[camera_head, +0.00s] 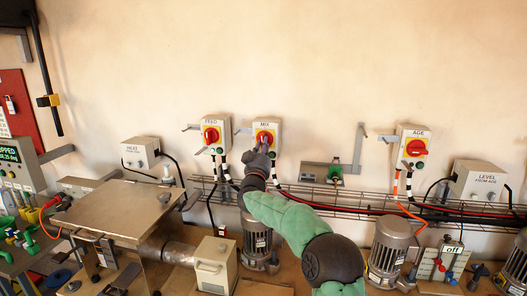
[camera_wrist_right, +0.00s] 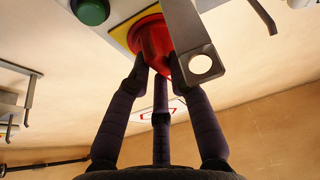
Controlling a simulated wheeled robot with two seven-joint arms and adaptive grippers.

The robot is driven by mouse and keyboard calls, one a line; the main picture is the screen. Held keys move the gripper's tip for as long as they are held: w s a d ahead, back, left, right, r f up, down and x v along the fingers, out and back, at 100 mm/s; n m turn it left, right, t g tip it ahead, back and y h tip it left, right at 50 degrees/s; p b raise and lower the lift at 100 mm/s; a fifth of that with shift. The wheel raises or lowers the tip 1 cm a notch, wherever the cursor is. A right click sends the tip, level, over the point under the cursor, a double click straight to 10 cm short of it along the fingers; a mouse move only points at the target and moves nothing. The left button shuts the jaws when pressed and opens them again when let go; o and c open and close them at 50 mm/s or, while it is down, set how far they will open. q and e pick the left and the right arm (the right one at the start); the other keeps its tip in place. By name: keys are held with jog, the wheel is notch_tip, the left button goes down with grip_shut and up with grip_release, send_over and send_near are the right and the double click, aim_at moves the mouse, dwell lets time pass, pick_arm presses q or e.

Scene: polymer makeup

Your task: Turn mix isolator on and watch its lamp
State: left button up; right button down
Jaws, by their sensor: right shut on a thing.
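The MIX isolator (camera_head: 276,126) is a white wall box with a red rotary knob on a yellow plate. My right gripper (camera_head: 263,146) reaches up to it from below and covers the lower part of its front. In the right wrist view my right gripper (camera_wrist_right: 157,70) has its dark fingers closed around the lower edge of the red knob (camera_wrist_right: 152,36). The round green lamp (camera_wrist_right: 91,11) on the box is dark green there, with no clear glow. My left gripper is not in view.
The FEED isolator (camera_head: 222,124) stands to the left and the AGE isolator (camera_head: 426,137) to the right. A grey metal bracket (camera_wrist_right: 186,35) lies close beside the knob. A wire cable tray (camera_head: 340,204) runs below, above several motors.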

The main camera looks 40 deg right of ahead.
jog(key=shift+f+m+g+h, duration=0.1)
jog(key=shift+m+g+h, duration=0.25)
jog(key=shift+m, duration=0.65)
jog(key=c, duration=1.1)
grip_release()
jog(key=shift+a, duration=0.1)
jog(key=v, duration=1.2)
